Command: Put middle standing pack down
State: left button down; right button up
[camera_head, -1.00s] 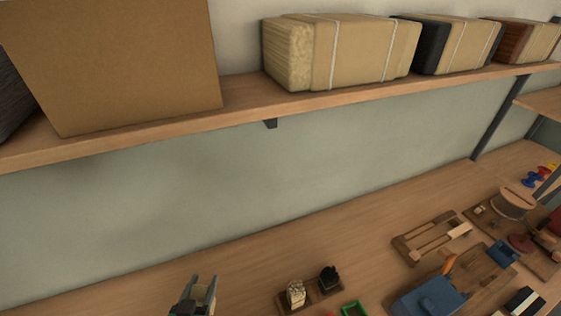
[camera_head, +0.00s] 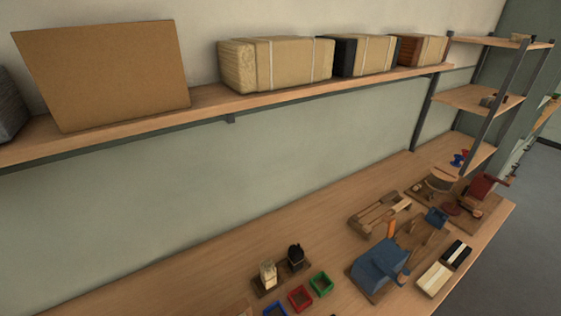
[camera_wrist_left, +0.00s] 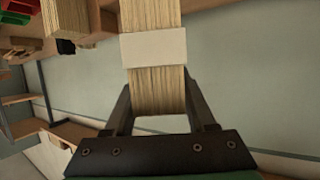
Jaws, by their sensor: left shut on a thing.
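In the left wrist view my left gripper (camera_wrist_left: 158,108) is shut on a tan bristle pack (camera_wrist_left: 156,88) with a white band (camera_wrist_left: 154,48). The pack runs out past the top edge of that view, so its far end is hidden. Neither gripper shows in the head view. A small wooden holder there carries an upright tan bundle (camera_head: 268,275) and an upright black bundle (camera_head: 296,257).
The wall shelf (camera_head: 210,104) holds a brown board (camera_head: 105,75) and several wrapped packs (camera_head: 290,62). The bench has coloured trays (camera_head: 300,298), a blue device (camera_head: 378,268) and wooden fixtures (camera_head: 380,212). The bench's back left (camera_head: 170,270) is clear.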

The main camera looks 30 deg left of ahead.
pick_arm(q)
jog(key=w+d+r+m+t+h, duration=0.1)
jog(key=w+d+m+h, duration=0.1)
jog(key=d+m+h, duration=0.35)
jog(key=w+d+r+m+t+h, duration=0.1)
jog(key=w+d+m+t+h, duration=0.15)
jog(key=d, duration=0.55)
notch_tip(320, 180, up, 19)
jog(key=s+p, duration=0.1)
jog(key=p, duration=2.6)
jog(key=shift+s+a+n+g, duration=0.15)
jog(key=shift+s+n+g, duration=0.15)
jog(key=shift+n+g, duration=0.1)
jog(key=shift+r, duration=0.1)
